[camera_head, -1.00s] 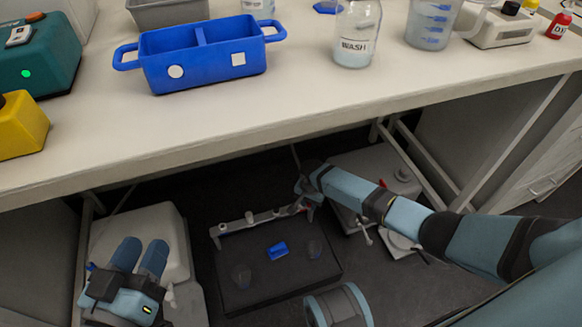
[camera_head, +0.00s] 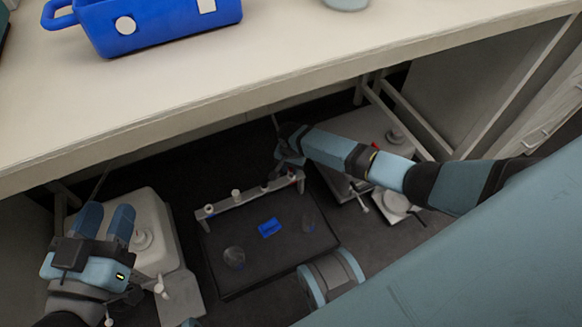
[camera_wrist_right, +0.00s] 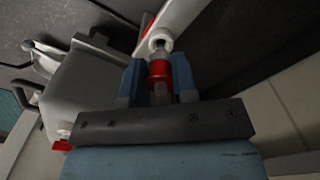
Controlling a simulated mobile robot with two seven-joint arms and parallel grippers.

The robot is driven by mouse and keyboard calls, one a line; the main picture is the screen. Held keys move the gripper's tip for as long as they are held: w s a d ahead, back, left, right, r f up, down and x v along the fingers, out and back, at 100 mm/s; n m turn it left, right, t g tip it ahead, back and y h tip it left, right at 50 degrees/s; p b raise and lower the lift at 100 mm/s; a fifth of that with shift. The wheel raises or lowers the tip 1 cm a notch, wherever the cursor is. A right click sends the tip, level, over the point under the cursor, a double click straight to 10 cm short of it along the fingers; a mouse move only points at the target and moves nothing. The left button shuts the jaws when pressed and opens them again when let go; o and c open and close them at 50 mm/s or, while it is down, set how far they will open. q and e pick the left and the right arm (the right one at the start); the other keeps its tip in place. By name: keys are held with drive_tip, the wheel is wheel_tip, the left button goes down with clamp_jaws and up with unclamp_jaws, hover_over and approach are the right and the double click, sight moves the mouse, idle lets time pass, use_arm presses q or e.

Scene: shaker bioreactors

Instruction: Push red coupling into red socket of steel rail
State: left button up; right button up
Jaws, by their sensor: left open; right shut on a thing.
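The steel rail (camera_head: 250,194) lies along the far edge of a dark tray under the bench, with several pale sockets on it. Red shows at its right end, where my right gripper (camera_head: 288,160) is. In the right wrist view, my right gripper (camera_wrist_right: 159,82) is shut on the red coupling (camera_wrist_right: 159,70). The coupling points at a white ring-shaped socket (camera_wrist_right: 160,40) on the rail (camera_wrist_right: 178,18), right in front of it. I cannot tell how far it sits in. My left gripper (camera_head: 105,214) is open and empty, over a white container at the left.
The dark tray (camera_head: 225,282) holds a blue piece (camera_head: 270,228) and two clear round vessels. A white container (camera_head: 152,235) stands left, and pale equipment (camera_head: 398,203) stands right. The bench top (camera_head: 200,105) with a blue caddy (camera_head: 160,22) overhangs this space.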

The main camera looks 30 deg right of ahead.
drive_tip(key=shift+p, duration=0.4)
drive_tip(key=shift+p, duration=0.9)
idle(0.4)
drive_tip(key=shift+a+f+b, duration=0.1)
drive_tip(key=shift+f+b, duration=0.3)
drive_tip(key=shift+f, duration=0.75)
idle(1.2)
drive_tip(key=o, duration=1)
drive_tip(key=shift+o, duration=0.2)
